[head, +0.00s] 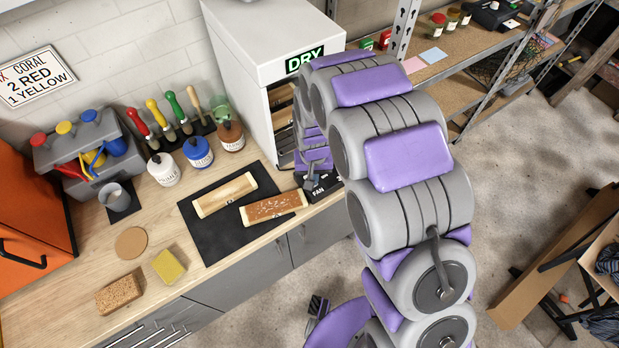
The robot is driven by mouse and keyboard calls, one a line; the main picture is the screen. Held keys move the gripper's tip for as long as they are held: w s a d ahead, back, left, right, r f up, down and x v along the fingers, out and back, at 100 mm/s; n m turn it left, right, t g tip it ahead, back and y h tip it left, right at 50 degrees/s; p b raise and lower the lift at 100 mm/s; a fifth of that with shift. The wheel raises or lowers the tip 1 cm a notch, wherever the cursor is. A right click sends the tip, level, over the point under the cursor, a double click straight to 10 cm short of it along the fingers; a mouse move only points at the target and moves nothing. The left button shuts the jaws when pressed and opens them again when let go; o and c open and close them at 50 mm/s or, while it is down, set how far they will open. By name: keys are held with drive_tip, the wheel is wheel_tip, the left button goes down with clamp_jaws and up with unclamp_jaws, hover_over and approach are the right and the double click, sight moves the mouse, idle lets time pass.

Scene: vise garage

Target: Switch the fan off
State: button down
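The fan switch is a black box with a white FAN label (318,190) at the right end of the workbench, in front of the white DRY cabinet (265,48). Part of the box is hidden behind my arm. My gripper (312,183) is at the far end of my grey and purple arm, down at the switch box. It looks very close to the switch, but I cannot tell whether it touches. Its fingers are small and dark here, so open or shut is unclear. The switch's position is too small to read. The fan itself is not identifiable.
A black mat (205,236) with two wooden blocks lies left of the switch. Paint jars (198,152), handled tools and a grey caddy (85,150) stand behind. A sponge (168,267) lies at the front left. A metal shelf (455,60) stands at the right, beside open floor.

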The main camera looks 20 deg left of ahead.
drive_tip(key=shift+r+p, duration=0.95)
drive_tip(key=shift+r, duration=2.45)
drive_tip(key=shift+d, duration=0.1)
drive_tip(key=s+d+r+m+b, duration=0.1)
drive_tip(key=s+d+r, duration=0.3)
drive_tip(key=d+r, duration=0.3)
drive_tip(key=s+d+r+m+b, duration=0.1)
drive_tip(key=s+d+r, duration=0.35)
drive_tip(key=d, duration=0.55)
drive_tip(key=s+d+r+m+g+b, duration=0.1)
drive_tip(key=s+d, duration=0.3)
drive_tip(key=s, duration=0.5)
drive_tip(key=s+d+r+b, duration=0.1)
drive_tip(key=s+d+r, duration=0.2)
drive_tip(key=s, duration=0.6)
drive_tip(key=d, duration=0.2)
drive_tip(key=shift+d+m+g, duration=0.3)
drive_tip(key=shift+m+g, duration=0.1)
